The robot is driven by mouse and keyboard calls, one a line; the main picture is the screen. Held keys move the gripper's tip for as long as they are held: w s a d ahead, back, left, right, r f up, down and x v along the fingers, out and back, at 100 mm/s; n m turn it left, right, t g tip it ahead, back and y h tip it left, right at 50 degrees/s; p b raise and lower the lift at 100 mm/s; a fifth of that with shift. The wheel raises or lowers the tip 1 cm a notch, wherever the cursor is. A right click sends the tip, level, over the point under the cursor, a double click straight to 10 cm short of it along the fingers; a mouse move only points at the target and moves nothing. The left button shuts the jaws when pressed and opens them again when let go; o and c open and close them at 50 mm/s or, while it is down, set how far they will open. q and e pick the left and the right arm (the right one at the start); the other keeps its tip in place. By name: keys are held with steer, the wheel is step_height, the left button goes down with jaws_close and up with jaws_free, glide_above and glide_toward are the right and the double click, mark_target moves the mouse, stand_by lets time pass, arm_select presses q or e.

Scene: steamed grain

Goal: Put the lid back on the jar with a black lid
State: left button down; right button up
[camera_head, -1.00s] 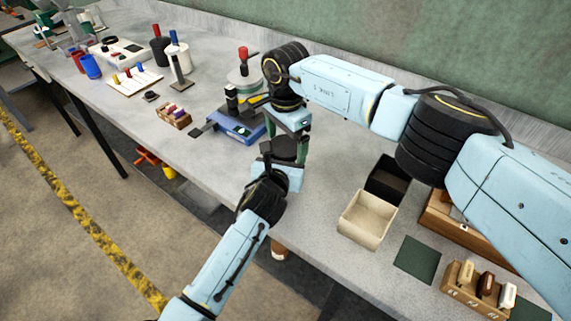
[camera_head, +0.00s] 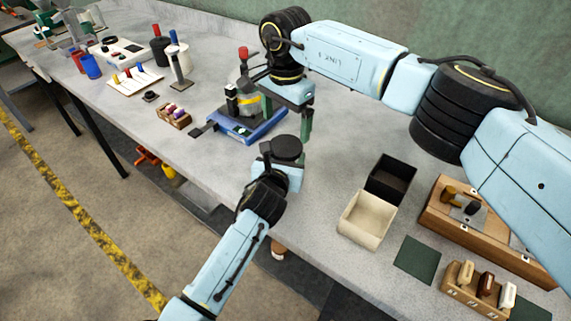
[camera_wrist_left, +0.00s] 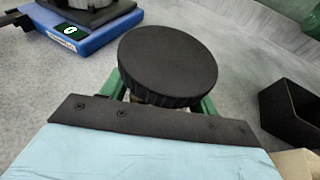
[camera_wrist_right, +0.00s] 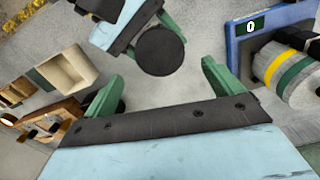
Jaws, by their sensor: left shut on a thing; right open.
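The black lid (camera_head: 287,147) sits on top of the jar, held by my left gripper; the lid also fills the middle of the left wrist view (camera_wrist_left: 168,62). It looks roughly level and hides nearly all of the jar. My left gripper (camera_wrist_left: 162,100) is shut on the jar, with green fingers at both sides below the lid. My right gripper (camera_wrist_right: 162,72) is open and empty, up and behind the lid and apart from it. The lid also shows beyond its fingers in the right wrist view (camera_wrist_right: 160,50). I cannot tell how tightly the lid is seated.
A blue scale (camera_head: 240,128) with a banded container stands behind and left of the grippers. A black bin (camera_head: 391,178) and a cream bin (camera_head: 367,218) stand to the right, near a wooden box (camera_head: 450,226). The table's front edge runs beneath my left arm.

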mark_target(285, 145)
steer(key=shift+r+n, duration=0.8)
steer(key=shift+r, duration=0.1)
steer(key=shift+f, duration=4.05)
steer(key=c, duration=1.1)
steer(key=shift+o, duration=0.2)
steer(key=shift+m, duration=1.6)
